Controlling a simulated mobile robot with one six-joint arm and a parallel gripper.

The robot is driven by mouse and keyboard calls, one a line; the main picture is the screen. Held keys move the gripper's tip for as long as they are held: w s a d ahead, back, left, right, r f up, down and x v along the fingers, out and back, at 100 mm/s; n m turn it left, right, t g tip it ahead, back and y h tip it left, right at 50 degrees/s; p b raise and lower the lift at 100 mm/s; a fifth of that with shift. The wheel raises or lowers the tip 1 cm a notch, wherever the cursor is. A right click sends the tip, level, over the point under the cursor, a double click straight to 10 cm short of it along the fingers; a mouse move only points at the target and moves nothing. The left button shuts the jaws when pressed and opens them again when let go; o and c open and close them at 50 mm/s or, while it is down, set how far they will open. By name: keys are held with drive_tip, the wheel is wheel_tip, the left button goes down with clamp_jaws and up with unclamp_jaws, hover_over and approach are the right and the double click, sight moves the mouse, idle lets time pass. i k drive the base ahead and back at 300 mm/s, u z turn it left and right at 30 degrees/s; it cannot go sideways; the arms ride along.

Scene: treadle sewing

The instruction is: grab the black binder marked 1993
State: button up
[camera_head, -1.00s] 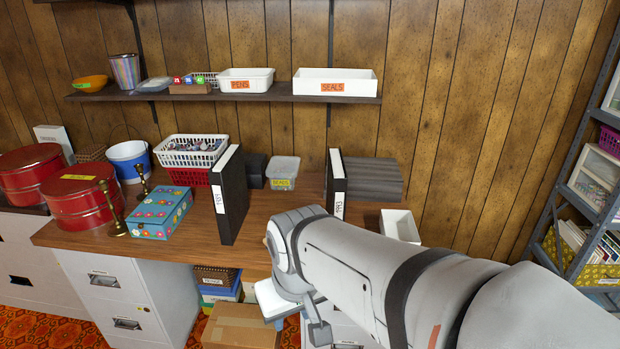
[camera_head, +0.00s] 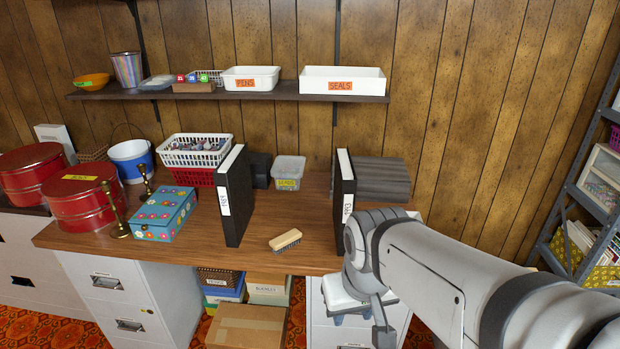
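A black binder (camera_head: 344,195) stands upright on the wooden desk, right of centre; its spine label seems to read 1993, its lower end partly hidden by my arm. A second black binder (camera_head: 236,195) stands upright to its left; its white label is too small to read surely. My gripper (camera_head: 362,322) points down in front of the desk's front edge, below and just right of the right binder, apart from it as far as I can see. Its finger opening is not clear.
A wooden brush (camera_head: 285,240) lies on the desk between the binders. A blue floral box (camera_head: 163,214), brass candlesticks and red tins (camera_head: 84,199) stand to the left. A grey ridged block (camera_head: 381,178) lies behind the right binder. Drawers (camera_head: 122,300) stand below.

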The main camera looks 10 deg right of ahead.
sight(345, 176)
drive_tip(key=u, duration=0.05)
drive_tip(key=i, duration=1)
drive_tip(key=z, duration=0.05)
